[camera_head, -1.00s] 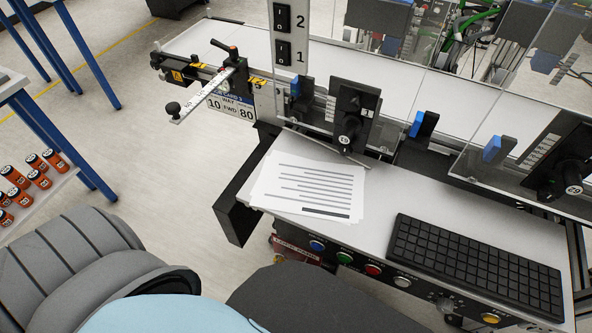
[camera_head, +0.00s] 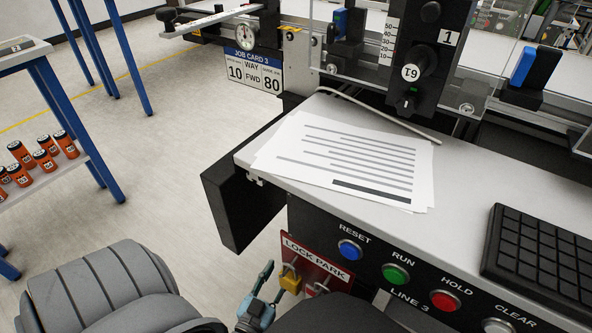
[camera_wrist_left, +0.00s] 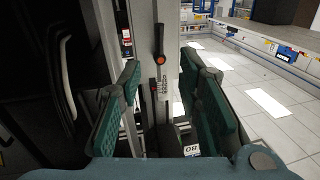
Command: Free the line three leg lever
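A black lever (camera_wrist_left: 159,45) with an orange-red button stands upright in the left wrist view, in front of a pale post. I take it for the leg lever; I cannot tell whether anything locks it. My left gripper (camera_wrist_left: 163,100) is open, its green-padded fingers wide apart. The lever shows between and beyond them, with no visible contact. In the head view my left gripper (camera_head: 257,300) is partly hidden at the bottom edge, beside the red LOCK PARK plate (camera_head: 330,263). A yellow padlock (camera_head: 290,281) hangs on that plate. My right gripper is not in view.
The line 3 panel has RESET (camera_head: 349,250), RUN and HOLD buttons. Papers (camera_head: 350,165) and a keyboard (camera_head: 540,262) lie on the grey shelf above. A blue-legged table (camera_head: 62,115) with orange cylinders stands left. Open floor lies between.

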